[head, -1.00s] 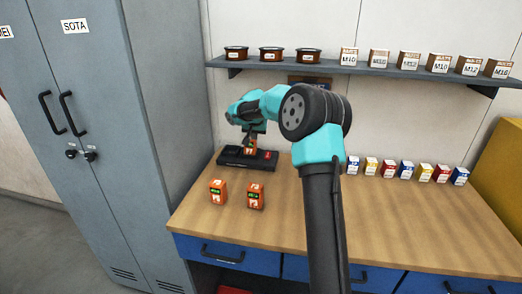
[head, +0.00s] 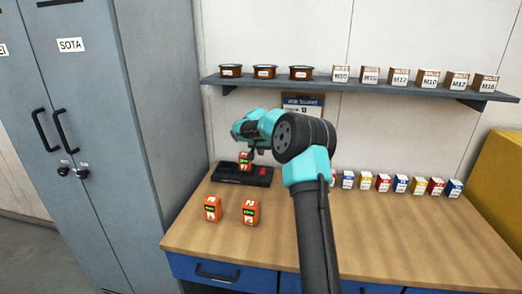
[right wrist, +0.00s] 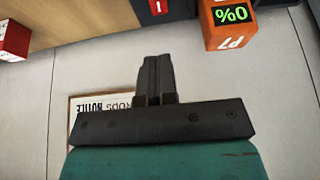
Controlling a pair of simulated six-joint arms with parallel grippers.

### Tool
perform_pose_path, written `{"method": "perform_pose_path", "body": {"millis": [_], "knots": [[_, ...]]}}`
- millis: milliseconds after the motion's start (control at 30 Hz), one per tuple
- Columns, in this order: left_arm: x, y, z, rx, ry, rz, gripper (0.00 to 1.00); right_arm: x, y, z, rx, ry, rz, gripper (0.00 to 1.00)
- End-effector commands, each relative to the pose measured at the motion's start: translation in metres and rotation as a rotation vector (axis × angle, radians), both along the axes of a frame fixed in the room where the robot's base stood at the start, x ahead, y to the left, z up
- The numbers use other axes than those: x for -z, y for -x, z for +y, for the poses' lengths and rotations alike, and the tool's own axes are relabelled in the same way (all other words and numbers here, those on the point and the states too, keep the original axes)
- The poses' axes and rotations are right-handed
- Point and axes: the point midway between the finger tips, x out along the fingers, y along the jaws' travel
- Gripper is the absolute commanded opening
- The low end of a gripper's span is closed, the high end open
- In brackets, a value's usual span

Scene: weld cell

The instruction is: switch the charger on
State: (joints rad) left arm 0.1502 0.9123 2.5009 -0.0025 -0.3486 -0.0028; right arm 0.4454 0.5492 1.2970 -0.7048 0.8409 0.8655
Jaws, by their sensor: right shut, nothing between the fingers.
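The black charger (head: 225,175) stands at the back left of the wooden bench. An orange battery marked P7 (head: 244,163) stands upright in it; in the right wrist view this battery (right wrist: 232,30) reads 0% in green. A red switch (head: 263,171) is at the charger's right end. It shows with a white mark at the top edge of the right wrist view (right wrist: 157,7), beyond my fingertips. My right gripper (right wrist: 155,60) is shut and empty, apart from the switch. In the head view its fingers are small and partly hidden by the wrist. My left gripper is out of view.
Two orange batteries (head: 212,209) (head: 250,212) stand on the bench in front of the charger. Several small boxes (head: 383,183) line the back of the bench, under a shelf (head: 360,83) with tubs and boxes. A grey locker (head: 90,150) stands left. The bench's front middle is clear.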

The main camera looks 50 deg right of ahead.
Motion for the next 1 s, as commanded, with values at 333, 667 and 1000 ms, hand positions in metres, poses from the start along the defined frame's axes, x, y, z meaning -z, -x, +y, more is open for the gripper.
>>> {"method": "perform_pose_path", "body": {"millis": [333,667,1000], "knots": [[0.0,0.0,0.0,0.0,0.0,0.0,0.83,0.055,-0.014,-0.021,0.0,0.0,0.002,0.0],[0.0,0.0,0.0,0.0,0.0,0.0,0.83,0.094,-0.022,-0.034,-0.001,0.001,0.0,0.0],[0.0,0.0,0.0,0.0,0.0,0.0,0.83,0.098,-0.024,-0.036,-0.001,0.001,-0.001,0.0]]}}
